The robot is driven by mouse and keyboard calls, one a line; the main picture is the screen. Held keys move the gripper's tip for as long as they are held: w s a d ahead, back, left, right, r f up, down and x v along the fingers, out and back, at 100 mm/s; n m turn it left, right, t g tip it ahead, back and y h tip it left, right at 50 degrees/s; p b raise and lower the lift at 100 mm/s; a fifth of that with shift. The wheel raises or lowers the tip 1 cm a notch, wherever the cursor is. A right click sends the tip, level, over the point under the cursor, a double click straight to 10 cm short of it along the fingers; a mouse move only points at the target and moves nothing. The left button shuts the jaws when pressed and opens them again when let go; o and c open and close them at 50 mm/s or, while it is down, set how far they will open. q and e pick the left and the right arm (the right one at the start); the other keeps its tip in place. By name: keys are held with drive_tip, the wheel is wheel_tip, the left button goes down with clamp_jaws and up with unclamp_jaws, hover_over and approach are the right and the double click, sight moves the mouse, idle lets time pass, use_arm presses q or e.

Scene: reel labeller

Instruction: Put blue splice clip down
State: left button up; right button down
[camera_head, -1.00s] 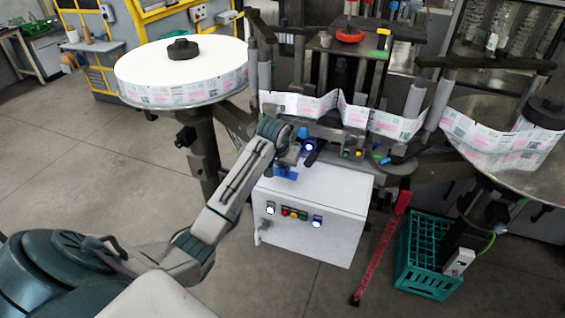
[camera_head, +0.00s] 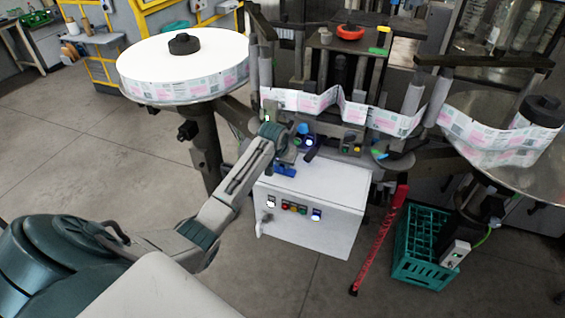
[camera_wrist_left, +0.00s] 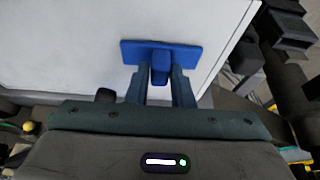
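The blue splice clip (camera_head: 285,171) is at the back left edge of the white cabinet's top (camera_head: 325,188). In the left wrist view the clip (camera_wrist_left: 135,52) shows as a flat blue plate with a raised grip in its middle, over the white surface. My left gripper (camera_wrist_left: 160,75) has one finger on each side of that grip and appears closed on it. In the head view this gripper (camera_head: 284,161) points down at the clip. I cannot tell whether the plate touches the cabinet top. My right gripper is not in view.
The labeller's web of printed labels (camera_head: 300,101) runs behind the cabinet, between a left reel (camera_head: 215,65) and a right reel (camera_head: 500,145). A green crate (camera_head: 425,275) and a red bar (camera_head: 380,240) are at the right. The cabinet top right of the clip is clear.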

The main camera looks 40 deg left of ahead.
use_arm(q)
drive_tip(key=o, duration=0.3)
drive_tip(key=shift+r, duration=0.2)
drive_tip(key=shift+s+r, duration=0.1)
drive_tip(key=shift+r, duration=0.1)
drive_tip(key=b+v, duration=0.4)
drive_tip(key=v, duration=0.7)
drive_tip(key=shift+s+r+b, duration=0.25)
drive_tip(key=shift+b, duration=0.15)
drive_tip(key=shift+d, duration=0.1)
